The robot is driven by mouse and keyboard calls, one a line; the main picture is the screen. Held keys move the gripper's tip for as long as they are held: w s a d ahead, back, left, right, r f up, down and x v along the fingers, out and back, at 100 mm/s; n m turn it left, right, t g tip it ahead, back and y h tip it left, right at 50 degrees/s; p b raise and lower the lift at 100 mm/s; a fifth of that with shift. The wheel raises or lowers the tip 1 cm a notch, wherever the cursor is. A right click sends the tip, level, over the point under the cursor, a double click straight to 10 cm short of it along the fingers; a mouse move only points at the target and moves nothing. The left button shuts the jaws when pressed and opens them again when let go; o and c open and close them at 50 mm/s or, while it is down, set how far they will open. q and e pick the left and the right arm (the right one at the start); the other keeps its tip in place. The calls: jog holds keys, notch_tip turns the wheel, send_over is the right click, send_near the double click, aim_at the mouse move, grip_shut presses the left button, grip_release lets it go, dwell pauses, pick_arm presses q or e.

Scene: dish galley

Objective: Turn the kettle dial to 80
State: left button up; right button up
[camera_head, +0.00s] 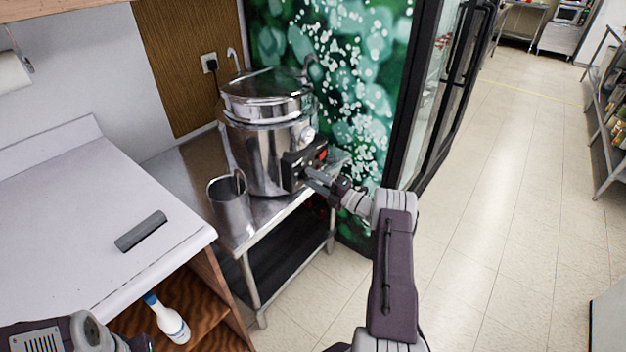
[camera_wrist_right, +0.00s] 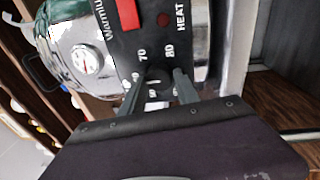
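A shiny steel kettle (camera_head: 262,150) with a lid stands upright on a steel table. Its black control box (camera_head: 291,160) faces my right arm. In the right wrist view the panel (camera_wrist_right: 127,45) shows a red switch and the marks 70 and 80. My right gripper (camera_head: 312,177) is at the panel. Its two fingers (camera_wrist_right: 163,72) stand apart, one on each side of the dial area below those marks. The dial is mostly hidden by the fingers and in shadow, so its setting and any contact are unclear. My left arm enters at bottom left, its gripper out of frame.
A steel pitcher (camera_head: 231,207) stands beside the kettle on the steel table (camera_head: 192,160). A white counter (camera_head: 75,225) at left holds a grey block (camera_head: 141,231). A spray bottle (camera_head: 167,318) is on the shelf below. Open floor (camera_head: 500,200) lies to the right.

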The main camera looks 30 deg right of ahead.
jog(key=shift+o, duration=1.4)
jog(key=v, duration=0.9)
jog(key=shift+p, duration=0.35)
jog(key=shift+f, duration=0.1)
